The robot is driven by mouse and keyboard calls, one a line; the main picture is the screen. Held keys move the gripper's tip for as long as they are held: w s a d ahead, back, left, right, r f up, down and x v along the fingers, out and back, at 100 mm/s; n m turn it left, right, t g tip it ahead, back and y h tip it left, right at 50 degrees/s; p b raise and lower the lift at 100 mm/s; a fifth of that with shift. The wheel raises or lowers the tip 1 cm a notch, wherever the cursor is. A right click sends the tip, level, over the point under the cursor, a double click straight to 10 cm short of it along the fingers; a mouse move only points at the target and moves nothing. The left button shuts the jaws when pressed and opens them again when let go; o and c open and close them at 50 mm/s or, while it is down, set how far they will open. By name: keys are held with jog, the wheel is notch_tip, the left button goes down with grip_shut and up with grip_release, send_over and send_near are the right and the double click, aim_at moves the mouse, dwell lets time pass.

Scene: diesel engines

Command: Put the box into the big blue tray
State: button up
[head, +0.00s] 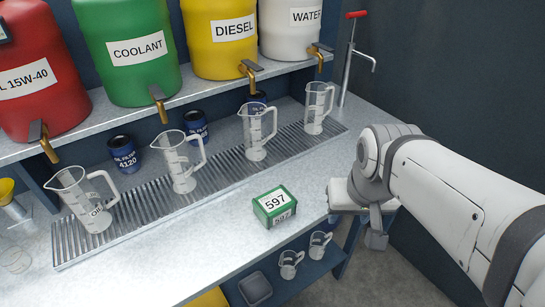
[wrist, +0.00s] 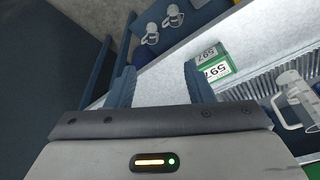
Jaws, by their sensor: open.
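The box (head: 274,206) is small and green with white labels reading 597. It sits on the grey counter near its front edge. In the wrist view the box (wrist: 211,66) lies beyond the right fingertip, apart from it. My gripper (wrist: 160,80) is open, with nothing between its two dark blue fingers. In the head view it is at the counter's right front edge, to the right of the box, with its fingers mostly hidden. I cannot make out a big blue tray in either view.
Several measuring jugs (head: 182,165) stand on a drip grate (head: 215,172) behind the box. Blue cans (head: 124,154) stand behind them. Labelled drums (head: 133,55) with taps line the shelf above. Below the counter are two small jugs (head: 290,264) and a small grey tray (head: 255,288).

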aim_at(275, 200)
jog(key=o, duration=0.6)
jog(key=w+a+f+m+g+b, duration=0.1)
jog(key=w+a+f+m+b, duration=0.2)
jog(key=w, duration=0.6)
jog(key=shift+w+a+f+m, duration=0.2)
jog(key=shift+a+f+m, duration=0.45)
jog(key=shift+a+m, duration=0.2)
jog(key=o, duration=0.5)
jog(key=w+a+f+m+g+b, duration=0.1)
jog(key=w+a+f+m+b, duration=0.1)
jog(key=w+a+f+m, duration=0.1)
jog(key=w+a+f+m+g+b, duration=0.1)
jog(key=w+a+f+m, duration=0.2)
jog(key=w+a+f, duration=0.3)
jog(key=shift+w+a+b, duration=0.1)
jog(key=shift+w+b, duration=0.15)
jog(key=shift+b, duration=0.1)
jog(key=shift+a+f, duration=0.1)
jog(key=shift+f, duration=3.75)
